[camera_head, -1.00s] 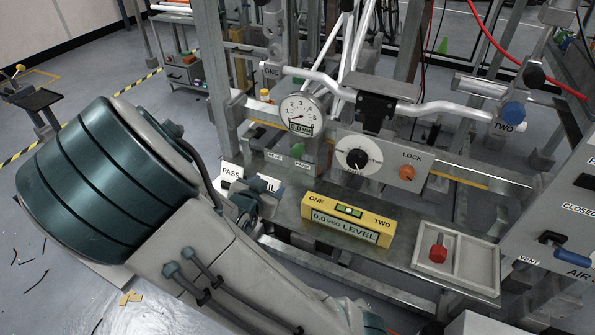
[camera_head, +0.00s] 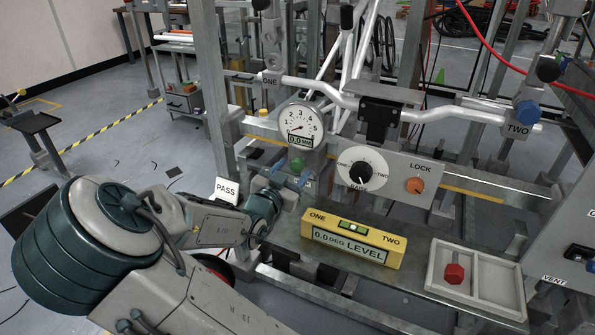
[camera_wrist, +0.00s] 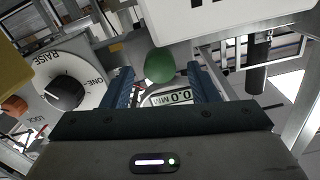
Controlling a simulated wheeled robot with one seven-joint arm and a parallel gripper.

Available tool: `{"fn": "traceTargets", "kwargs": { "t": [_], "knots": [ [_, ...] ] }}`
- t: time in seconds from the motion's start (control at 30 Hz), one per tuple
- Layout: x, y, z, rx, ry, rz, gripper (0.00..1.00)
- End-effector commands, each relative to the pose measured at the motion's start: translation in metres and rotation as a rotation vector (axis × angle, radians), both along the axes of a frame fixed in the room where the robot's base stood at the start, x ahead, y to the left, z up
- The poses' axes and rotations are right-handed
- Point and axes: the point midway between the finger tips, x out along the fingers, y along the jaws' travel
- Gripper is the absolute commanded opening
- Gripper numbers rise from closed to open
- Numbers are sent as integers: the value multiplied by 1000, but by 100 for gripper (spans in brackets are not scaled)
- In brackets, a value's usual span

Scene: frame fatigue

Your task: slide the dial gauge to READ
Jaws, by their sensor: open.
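The dial gauge (camera_head: 301,125) has a round white face and a small display reading 0.0. It stands at the left of the frame's rail, with a green knob (camera_head: 297,165) below its face. My gripper (camera_head: 289,176) is open at the knob, with one blue finger to each side of it in the picture. In the wrist view, the green knob (camera_wrist: 160,66) shows between the spread fingers of my gripper (camera_wrist: 159,72), and the gauge's display (camera_wrist: 172,98) appears upside down. I cannot tell whether the fingers touch the knob. The slide labels are mostly hidden by my gripper.
A PASS card (camera_head: 227,189) stands just left of my gripper. To the right are the RAISE dial (camera_head: 362,168) and the orange LOCK knob (camera_head: 414,186). A yellow level (camera_head: 352,238) and a tray (camera_head: 498,277) with a red knob (camera_head: 454,273) lie in front.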

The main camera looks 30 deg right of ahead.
Motion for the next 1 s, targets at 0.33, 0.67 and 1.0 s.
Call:
{"fn": "traceTargets", "kwargs": {
  "t": [0.33, 0.67, 1.0],
  "knots": [
    [21, -27, 0, -1, 0, 0, 54],
    [22, -28, 0, -1, 1, 0, 46],
    [25, -30, 2, -2, 1, -8, 0]
  ]
}}
